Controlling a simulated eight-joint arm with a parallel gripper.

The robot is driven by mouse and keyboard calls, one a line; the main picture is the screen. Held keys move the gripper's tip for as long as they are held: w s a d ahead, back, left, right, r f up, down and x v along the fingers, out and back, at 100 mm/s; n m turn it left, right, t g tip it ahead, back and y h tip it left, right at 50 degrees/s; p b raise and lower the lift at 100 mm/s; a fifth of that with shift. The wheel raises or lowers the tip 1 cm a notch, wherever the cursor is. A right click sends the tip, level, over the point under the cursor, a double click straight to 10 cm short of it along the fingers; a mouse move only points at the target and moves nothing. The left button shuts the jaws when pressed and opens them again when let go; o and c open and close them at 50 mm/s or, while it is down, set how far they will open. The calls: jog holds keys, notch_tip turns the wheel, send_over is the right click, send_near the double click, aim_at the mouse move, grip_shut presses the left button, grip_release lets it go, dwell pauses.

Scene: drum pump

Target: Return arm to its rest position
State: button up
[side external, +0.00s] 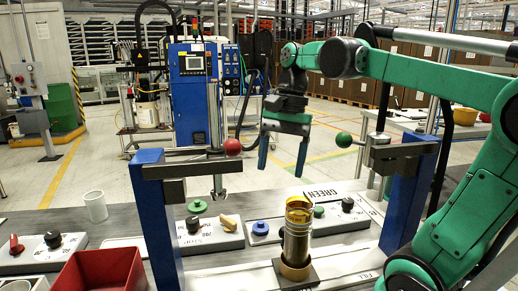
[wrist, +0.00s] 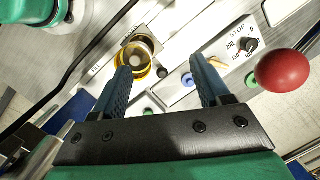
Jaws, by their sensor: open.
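My gripper (side external: 283,154) is open and empty, with its two blue fingers spread apart. It hangs in the air above the work table, between two blue posts. The wrist view also shows my gripper (wrist: 164,84) from behind, fingers apart with nothing between them. A metal cylinder with a yellow rim (side external: 297,232) stands upright in a brown ring on a dark base, below my gripper. In the wrist view its yellow rim (wrist: 148,68) shows near the left finger.
Blue posts (side external: 160,220) and (side external: 405,195) carry arms with a red ball (side external: 232,147) and a green ball (side external: 343,140). Control boxes with knobs (side external: 208,234) stand behind the cylinder. A red bin (side external: 100,271) and a white cup (side external: 95,206) are at left.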

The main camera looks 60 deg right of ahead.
jog(key=s+a+f+n+y, duration=0.1)
jog(key=s+a+f+n, duration=0.1)
jog(key=a+n, duration=0.3)
jog(key=s+a+f+n, duration=0.2)
jog(key=a+f+n, duration=0.15)
jog(key=a, duration=0.25)
jog(key=w+d+f+n+t+h, duration=0.3)
jog(key=w+f+n+t, duration=0.1)
jog(key=w+n+t, duration=0.2)
jog(key=shift+w+d+f+t+h, duration=0.25)
jog(key=shift+w+f+t+h, duration=0.1)
jog(key=shift+w+t, duration=0.15)
